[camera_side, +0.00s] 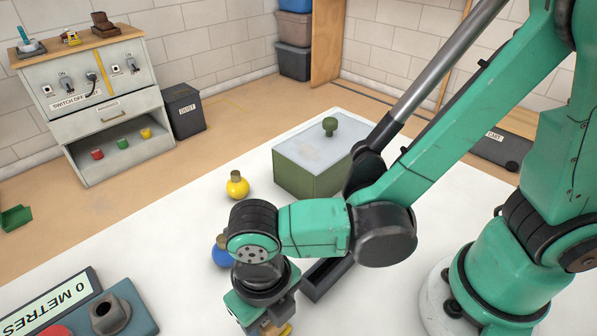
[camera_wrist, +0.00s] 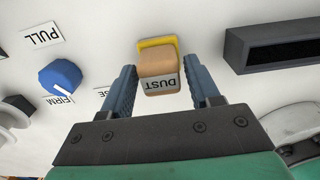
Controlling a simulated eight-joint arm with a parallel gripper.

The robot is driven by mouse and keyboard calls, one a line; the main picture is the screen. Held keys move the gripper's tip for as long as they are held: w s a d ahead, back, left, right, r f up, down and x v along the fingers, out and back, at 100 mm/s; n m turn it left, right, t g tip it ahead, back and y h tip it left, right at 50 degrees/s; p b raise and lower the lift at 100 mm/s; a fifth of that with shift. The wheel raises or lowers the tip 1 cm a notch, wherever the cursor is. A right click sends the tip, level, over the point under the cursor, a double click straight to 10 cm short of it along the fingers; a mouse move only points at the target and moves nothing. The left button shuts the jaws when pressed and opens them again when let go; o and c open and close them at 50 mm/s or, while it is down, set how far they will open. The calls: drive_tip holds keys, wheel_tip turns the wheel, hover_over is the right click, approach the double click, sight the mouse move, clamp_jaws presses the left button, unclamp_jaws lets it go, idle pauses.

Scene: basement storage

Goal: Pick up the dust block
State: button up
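The dust block (camera_wrist: 158,65) is a tan block with a grey label reading DUST. In the wrist view it sits at upper middle, against a yellow square piece (camera_wrist: 150,42) on the white surface. My gripper (camera_wrist: 162,72) is open, with one blue-grey finger on each side of the block and a visible gap on both sides. Whether the fingertips are level with the block in height is hard to tell. In the side view my gripper is at the bottom edge, partly cut off, and a bit of yellow shows beside it.
A dark open trough (camera_wrist: 282,48) lies right of the block in the wrist view. A blue knob (camera_wrist: 60,77) is on the left. In the side view a green box (camera_side: 312,175), a yellow round object (camera_side: 237,187) and a METRES panel (camera_side: 45,306) stand around the arm.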

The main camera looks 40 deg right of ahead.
clamp_jaws()
wheel_tip(320, 180, up, 20)
idle(0.7)
